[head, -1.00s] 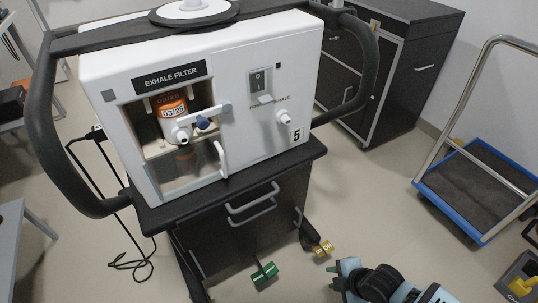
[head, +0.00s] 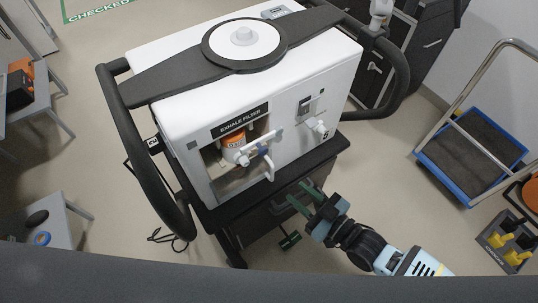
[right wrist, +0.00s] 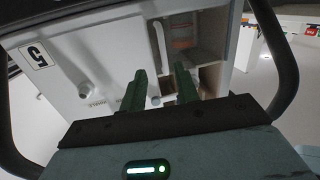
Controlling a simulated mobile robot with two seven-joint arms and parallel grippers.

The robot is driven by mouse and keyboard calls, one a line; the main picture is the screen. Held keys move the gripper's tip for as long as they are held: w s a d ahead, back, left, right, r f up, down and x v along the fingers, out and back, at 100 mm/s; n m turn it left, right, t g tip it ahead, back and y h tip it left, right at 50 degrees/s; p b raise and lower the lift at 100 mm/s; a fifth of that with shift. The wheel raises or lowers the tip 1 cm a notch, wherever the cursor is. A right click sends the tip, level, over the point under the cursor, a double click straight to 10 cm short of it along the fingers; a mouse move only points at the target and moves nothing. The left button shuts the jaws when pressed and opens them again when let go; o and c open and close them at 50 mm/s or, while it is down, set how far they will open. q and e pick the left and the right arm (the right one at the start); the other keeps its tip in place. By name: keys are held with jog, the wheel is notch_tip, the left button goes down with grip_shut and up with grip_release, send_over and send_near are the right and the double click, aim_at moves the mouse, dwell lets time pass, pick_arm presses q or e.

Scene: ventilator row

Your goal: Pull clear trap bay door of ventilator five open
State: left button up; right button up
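The clear trap bay door (head: 232,183) covers the lower part of the front bay and looks shut. Its white upright handle (head: 268,168) is at the door's right edge; it also shows in the right wrist view (right wrist: 160,45). My right gripper (head: 298,194) is open, its green fingers (right wrist: 160,88) apart and pointing at the ventilator front. In the head view it is right of and below the handle, apart from it. My left gripper is not in view.
An orange-labelled filter (head: 234,141) with a blue-tipped white lever sits above the door. A black push bar (head: 150,165) curves around the left side. A blue-edged trolley (head: 470,150) and a grey bin with yellow items (head: 510,240) stand at right. Floor is clear between.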

jog(key=w+a+r, duration=0.2)
jog(key=w+a, duration=0.3)
jog(key=a, duration=0.1)
jog(key=shift+a+m, duration=0.25)
jog(key=shift+m, duration=0.05)
dwell(0.3)
grip_shut()
